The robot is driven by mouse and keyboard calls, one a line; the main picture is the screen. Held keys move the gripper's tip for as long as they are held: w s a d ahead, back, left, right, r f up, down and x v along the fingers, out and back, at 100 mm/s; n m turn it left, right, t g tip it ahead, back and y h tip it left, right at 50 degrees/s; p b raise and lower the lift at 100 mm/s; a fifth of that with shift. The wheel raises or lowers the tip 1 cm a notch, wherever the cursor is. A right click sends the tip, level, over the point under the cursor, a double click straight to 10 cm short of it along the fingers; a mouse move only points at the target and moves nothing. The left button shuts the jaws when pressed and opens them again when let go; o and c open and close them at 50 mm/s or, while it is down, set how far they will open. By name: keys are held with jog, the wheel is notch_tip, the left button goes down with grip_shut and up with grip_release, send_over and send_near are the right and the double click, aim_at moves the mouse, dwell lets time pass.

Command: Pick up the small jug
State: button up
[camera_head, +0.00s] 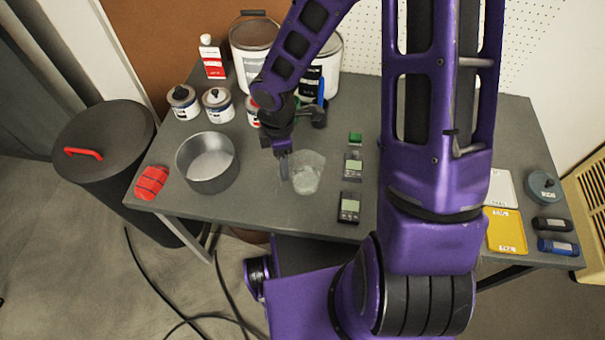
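The small jug (309,172) is a clear, see-through vessel standing on the grey table near its front edge. My gripper (284,172) points down at the jug's left side, with its fingers right beside or overlapping the jug's left rim. I see the fingers nearly edge-on, so I cannot tell whether they are apart or closed, or whether they touch the jug. My purple arm reaches in from above and hides part of the table.
A grey metal pot (207,163) stands left of the jug, with a red bundle (151,182) beyond it. Dark handheld meters (349,207) lie to the right. Paint cans (218,106) and large buckets (256,45) stand behind. A dark bin (104,140) is left of the table.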

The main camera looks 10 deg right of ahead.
aim_at(281, 181)
notch_tip(281, 181, down, 4)
jog(key=shift+f, duration=0.1)
jog(key=f, duration=0.1)
jog(key=f+b, duration=0.1)
jog(key=f, duration=0.3)
jog(key=shift+w+a+f+b, duration=0.1)
jog(key=shift+a+b, duration=0.2)
jog(key=shift+b, duration=0.05)
grip_shut()
dwell(1.1)
